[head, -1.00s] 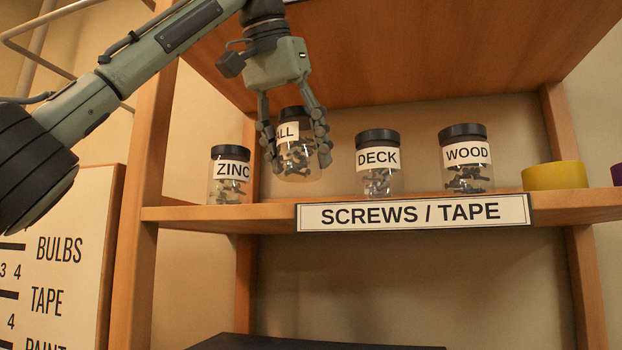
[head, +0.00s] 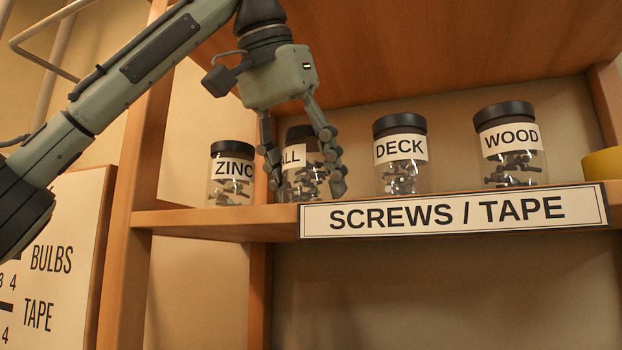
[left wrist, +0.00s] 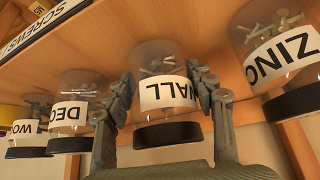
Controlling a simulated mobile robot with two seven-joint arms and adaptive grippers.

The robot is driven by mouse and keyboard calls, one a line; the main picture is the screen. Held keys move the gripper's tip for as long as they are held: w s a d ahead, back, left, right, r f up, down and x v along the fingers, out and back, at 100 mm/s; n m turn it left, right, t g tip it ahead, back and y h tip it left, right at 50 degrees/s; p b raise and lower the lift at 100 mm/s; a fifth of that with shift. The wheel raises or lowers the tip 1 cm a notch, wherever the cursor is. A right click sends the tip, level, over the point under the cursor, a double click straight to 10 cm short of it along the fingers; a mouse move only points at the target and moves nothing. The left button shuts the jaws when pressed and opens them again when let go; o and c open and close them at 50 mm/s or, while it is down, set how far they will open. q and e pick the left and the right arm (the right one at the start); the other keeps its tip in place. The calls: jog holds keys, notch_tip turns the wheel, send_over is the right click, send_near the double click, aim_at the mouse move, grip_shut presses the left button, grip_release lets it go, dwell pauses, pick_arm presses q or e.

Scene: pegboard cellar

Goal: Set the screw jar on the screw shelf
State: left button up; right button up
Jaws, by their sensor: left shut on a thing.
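The screw jar labelled WALL (head: 293,158) is clear with a dark lid and screws inside; a finger partly covers its label in the head view. My left gripper (head: 306,184) is shut on it, with one finger on each side. The left wrist view shows the WALL jar (left wrist: 167,95) upside down between the fingers (left wrist: 161,80). The screw shelf (head: 200,222) is wooden and carries a SCREWS / TAPE sign (head: 455,214). The jar is upright in the gap between ZINC and DECK, its base at about shelf level; I cannot tell whether it touches. My right gripper is not in view.
The ZINC jar (head: 230,178) stands close on the left. The DECK jar (head: 400,155) and WOOD jar (head: 510,148) stand to the right, with a yellow tape roll (head: 603,163) beyond. A wooden upright (head: 135,170) bounds the left end, and another board (head: 450,50) is above.

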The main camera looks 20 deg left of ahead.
pick_arm(q)
jog(key=shift+f, duration=0.2)
jog(key=o, duration=1.5)
jog(key=shift+r, duration=0.15)
jog(key=shift+s+r, duration=0.1)
jog(key=shift+r, duration=0.25)
jog(key=v, duration=1.1)
jog(key=shift+s+r, duration=0.1)
jog(key=shift+s, duration=0.05)
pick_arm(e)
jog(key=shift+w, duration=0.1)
